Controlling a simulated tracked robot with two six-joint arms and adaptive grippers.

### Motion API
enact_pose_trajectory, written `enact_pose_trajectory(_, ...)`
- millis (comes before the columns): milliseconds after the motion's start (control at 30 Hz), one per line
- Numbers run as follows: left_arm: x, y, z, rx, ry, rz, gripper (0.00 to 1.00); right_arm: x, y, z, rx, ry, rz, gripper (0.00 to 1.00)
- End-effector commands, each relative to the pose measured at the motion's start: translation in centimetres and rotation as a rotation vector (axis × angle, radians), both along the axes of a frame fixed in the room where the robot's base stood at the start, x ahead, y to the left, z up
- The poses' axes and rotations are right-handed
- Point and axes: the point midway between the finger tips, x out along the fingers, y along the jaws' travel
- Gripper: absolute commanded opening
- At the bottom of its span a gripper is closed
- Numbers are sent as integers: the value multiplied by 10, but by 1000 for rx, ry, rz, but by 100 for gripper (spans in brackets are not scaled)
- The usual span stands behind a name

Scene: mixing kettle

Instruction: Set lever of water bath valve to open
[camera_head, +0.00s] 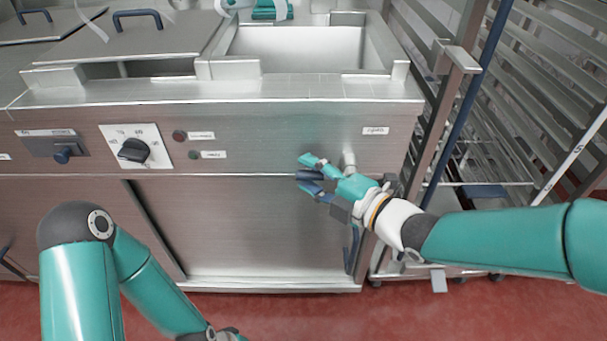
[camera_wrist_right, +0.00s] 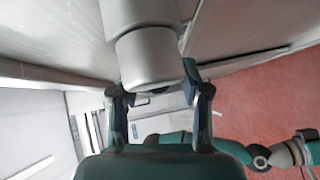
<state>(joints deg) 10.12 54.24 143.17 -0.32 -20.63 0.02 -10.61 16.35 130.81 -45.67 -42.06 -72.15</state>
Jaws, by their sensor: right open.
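The steel body of the water bath valve (camera_head: 348,160) sticks out from the right part of the front panel, partly hidden behind my right gripper (camera_head: 306,178). In the right wrist view a thick steel cylinder (camera_wrist_right: 148,58) comes down towards my right gripper (camera_wrist_right: 160,92). Its fingers are open and apart, one on each side of the cylinder's lower end. A dark blue piece shows between the fingers in the head view; I cannot tell whether it is the lever or a finger part. The lever's position cannot be made out. My left arm is low at left, its gripper out of view.
The panel carries a black rotary knob (camera_head: 134,150), a switch with a blue knob (camera_head: 61,154) and small round lights. A blue handle (camera_head: 352,250) is on the cabinet below. A steel rack (camera_head: 545,100) stands close at right. An open basin (camera_head: 300,47) is above.

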Motion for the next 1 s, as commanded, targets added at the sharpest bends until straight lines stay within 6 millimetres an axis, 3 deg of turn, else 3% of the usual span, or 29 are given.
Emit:
enact_pose_trajectory(133, 0, 0, 0, 0, 0, 0, 82, 0, 0, 0, 0, 0, 0, 43)
enact_pose_trajectory(400, 0, 0, 0, 0, 0, 0, 82, 0, 0, 0, 0, 0, 1, 0)
enact_pose_trajectory(633, 0, 0, 0, 0, 0, 0, 82, 0, 0, 0, 0, 1, 1, 0)
enact_pose_trajectory(667, 2, 4, 0, 1, -2, 16, 82, -4, 32, -1, 0, 4, 19, 0)
enact_pose_trajectory(733, 0, 0, 0, 0, 0, -1, 82, -1, 12, 0, 1, 0, 5, 0)
enact_pose_trajectory(1000, 0, 0, -7, 0, 0, 0, 82, 8, 4, 0, 42, 1, 10, 0)
